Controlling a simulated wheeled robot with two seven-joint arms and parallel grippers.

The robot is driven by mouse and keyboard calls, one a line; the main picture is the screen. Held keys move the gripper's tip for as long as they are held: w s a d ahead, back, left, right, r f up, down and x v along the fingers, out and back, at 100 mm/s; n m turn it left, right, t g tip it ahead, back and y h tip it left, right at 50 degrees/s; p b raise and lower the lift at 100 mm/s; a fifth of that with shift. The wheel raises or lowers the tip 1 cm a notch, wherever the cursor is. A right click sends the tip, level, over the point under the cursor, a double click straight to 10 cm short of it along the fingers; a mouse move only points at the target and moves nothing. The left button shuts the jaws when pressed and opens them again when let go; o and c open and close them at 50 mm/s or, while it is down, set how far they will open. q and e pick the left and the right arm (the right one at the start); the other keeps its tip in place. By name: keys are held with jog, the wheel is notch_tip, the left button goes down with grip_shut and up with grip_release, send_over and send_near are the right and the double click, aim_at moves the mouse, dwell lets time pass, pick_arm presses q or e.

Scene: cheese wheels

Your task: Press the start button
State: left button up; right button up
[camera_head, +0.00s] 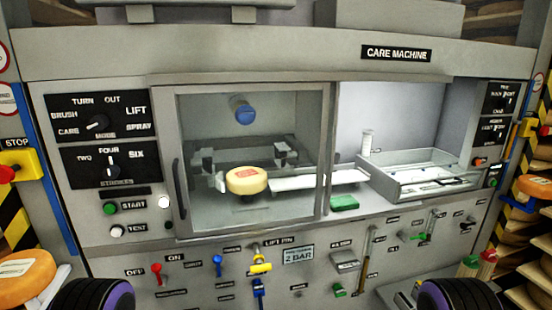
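The green start button (110,208) is on the left side of the care machine's front panel, beside the label START (134,206). It sits below the strokes knob (110,172) and above the white test button (117,231). Nothing covers it. Neither of my grippers shows; only dark, purple-rimmed rounded parts, apparently of my arms, show at the bottom left and bottom right corners, well below the button.
A yellow cheese wheel (246,180) sits behind the closed-looking glass door with a dark handle (180,188). A tray (420,168) is in the open right bay. A red stop button (8,173) is far left. An orange cheese wheel (24,275) lies lower left. Levers line the lower panel.

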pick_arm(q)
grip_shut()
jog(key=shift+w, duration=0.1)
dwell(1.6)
